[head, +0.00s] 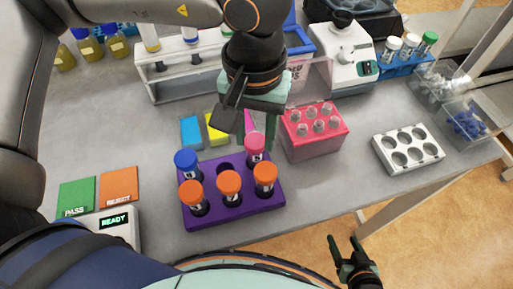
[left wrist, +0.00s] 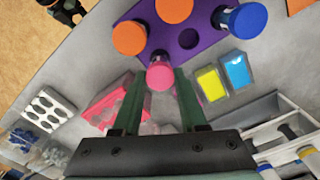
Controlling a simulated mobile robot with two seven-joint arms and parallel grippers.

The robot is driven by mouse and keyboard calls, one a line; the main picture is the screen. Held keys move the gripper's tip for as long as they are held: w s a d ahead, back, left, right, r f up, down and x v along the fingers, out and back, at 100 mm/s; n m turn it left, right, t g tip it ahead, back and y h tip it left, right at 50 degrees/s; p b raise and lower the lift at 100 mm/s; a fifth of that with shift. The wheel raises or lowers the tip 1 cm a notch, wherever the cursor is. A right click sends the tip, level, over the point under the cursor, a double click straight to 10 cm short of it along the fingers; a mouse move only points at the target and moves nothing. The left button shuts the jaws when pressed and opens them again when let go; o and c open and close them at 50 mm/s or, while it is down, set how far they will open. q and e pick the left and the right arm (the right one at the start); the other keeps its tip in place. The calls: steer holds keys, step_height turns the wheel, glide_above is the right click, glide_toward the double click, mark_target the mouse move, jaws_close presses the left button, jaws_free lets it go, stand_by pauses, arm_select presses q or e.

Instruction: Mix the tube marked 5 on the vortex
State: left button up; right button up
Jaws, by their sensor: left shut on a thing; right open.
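A purple rack (head: 235,213) on the grey table holds several capped tubes: orange caps along the front, a blue-capped tube (head: 187,163) at back left, and an empty hole in the back row. My left gripper (head: 258,128) points down and is shut on the pink-capped tube (head: 255,146) at the rack's back right; its pink cap (left wrist: 160,74) shows between the fingertips in the left wrist view. I cannot tell whether this tube is seated or raised, nor read its mark surely. A white device with a black top, apparently the vortex (head: 346,62), stands at the back. My right gripper (head: 352,255) is open and empty, beyond the table's front edge.
A pink rack (head: 318,142) stands right of the purple one; a white holed block (head: 408,165) is further right. A white tube rack (head: 165,90) stands behind. The table's front right is clear.

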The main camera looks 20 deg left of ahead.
arm_select(q)
steer(key=shift+c, duration=0.5)
steer(key=shift+r+p, duration=2.1)
steer(key=shift+r, duration=1.7)
step_height(320, 180, up, 9)
steer(key=p, duration=0.5)
steer(key=shift+f, duration=0.15)
